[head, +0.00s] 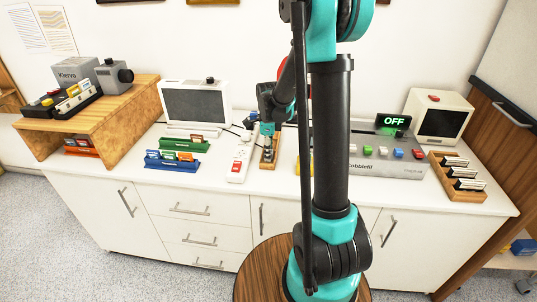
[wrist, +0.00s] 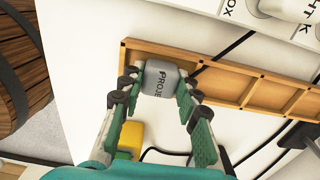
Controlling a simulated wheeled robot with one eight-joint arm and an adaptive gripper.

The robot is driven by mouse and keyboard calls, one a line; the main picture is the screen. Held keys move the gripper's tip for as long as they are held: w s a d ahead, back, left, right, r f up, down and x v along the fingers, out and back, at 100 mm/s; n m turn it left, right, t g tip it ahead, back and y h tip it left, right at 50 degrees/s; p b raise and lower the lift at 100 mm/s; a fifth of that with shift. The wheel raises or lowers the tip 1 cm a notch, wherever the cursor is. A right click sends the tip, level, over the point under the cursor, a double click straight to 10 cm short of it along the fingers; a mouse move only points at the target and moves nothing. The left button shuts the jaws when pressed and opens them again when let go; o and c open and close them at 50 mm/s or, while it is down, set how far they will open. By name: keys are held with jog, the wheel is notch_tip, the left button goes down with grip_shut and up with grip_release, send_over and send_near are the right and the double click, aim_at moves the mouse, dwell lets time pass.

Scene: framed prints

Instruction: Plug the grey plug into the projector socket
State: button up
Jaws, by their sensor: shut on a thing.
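The grey plug (wrist: 160,72), with "PROJE…" lettered on it, is between my gripper's (wrist: 160,84) two green fingers in the wrist view. The gripper is shut on it. The plug is over the end compartment of a narrow wooden tray (wrist: 220,80); whether it still rests inside I cannot tell. In the head view my gripper (head: 268,144) points down over the wooden tray (head: 267,164). The white socket strip (head: 239,163) lies just left of the tray. Part of it shows at the top right of the wrist view (wrist: 262,32), with labels ending "OX" and "HT". The projector socket's label is not readable.
A green "OFF" sign (head: 393,120) is lit above a grey panel (head: 378,168) with coloured buttons. Dark cables run behind the tray and strip. A yellow block (wrist: 130,136) lies near the fingers. Green (head: 183,145) and blue (head: 172,162) card holders stand left of the strip.

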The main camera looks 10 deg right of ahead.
notch_tip(320, 180, up, 20)
dwell(0.6)
jog(key=shift+f, duration=0.1)
